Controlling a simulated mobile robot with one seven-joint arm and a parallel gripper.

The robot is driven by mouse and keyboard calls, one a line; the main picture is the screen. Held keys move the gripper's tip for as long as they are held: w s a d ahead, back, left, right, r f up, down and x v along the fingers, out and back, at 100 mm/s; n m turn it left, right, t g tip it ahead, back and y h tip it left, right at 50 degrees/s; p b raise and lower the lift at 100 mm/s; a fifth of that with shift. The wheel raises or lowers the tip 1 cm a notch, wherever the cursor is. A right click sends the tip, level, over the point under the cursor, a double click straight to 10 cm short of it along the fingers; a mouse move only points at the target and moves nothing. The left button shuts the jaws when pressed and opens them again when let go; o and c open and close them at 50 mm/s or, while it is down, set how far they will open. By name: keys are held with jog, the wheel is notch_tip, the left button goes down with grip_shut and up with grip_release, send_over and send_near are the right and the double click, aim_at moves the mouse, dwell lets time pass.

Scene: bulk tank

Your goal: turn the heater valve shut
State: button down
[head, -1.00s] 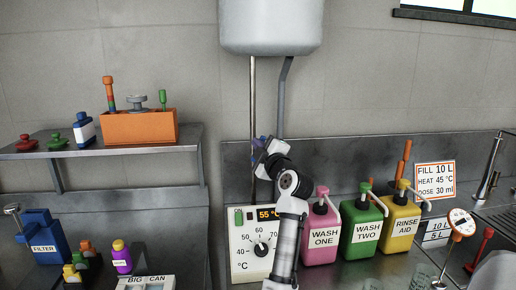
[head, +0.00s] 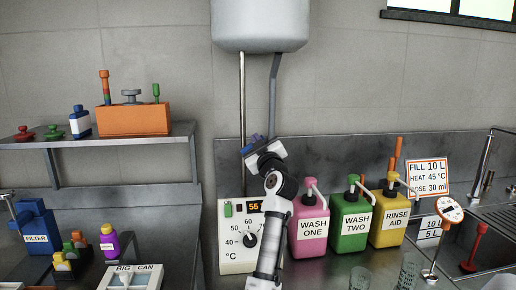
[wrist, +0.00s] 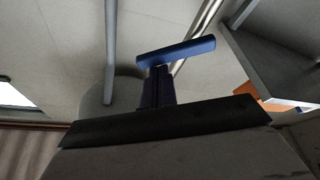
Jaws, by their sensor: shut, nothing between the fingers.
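The heater valve shows as a blue lever (wrist: 185,49) in the wrist view, lying crosswise over the thin silver pipe (wrist: 203,32). My gripper's dark blue fingers (wrist: 157,78) are shut with nothing between them. Their tips reach up to the lever's left part in the picture; I cannot tell whether they touch it. In the head view my gripper (head: 252,142) is raised in front of the thin pipe (head: 242,95) below the white tank (head: 260,25). There the lever is not clearly separable from the fingers.
A heater box with dial (head: 232,252) stands below, partly behind my arm. Pink (head: 309,240), green (head: 351,237) and yellow (head: 389,227) pump bottles stand to its right. A grey pipe (head: 275,90) runs beside the thin one. A shelf (head: 60,143) is at left.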

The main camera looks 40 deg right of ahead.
jog(key=shift+s+d+f+m+g+h, duration=0.1)
jog(key=shift+d+f+m+g+h, duration=0.3)
jog(key=shift+m, duration=1.05)
jog(key=shift+s+f+m+g+h, duration=0.1)
jog(key=shift+f+m+h, duration=0.35)
jog(key=shift+m+h, duration=0.65)
jog(key=shift+d+f+m+g+h, duration=0.2)
jog(key=shift+f+m+h, duration=0.15)
jog(key=shift+m, duration=1.4)
jog(key=shift+f, duration=0.1)
notch_tip(320, 180, up, 4)
jog(key=p, duration=0.3)
jog(key=b+v, duration=0.4)
jog(key=v, duration=0.6)
jog(key=shift+d, duration=0.1)
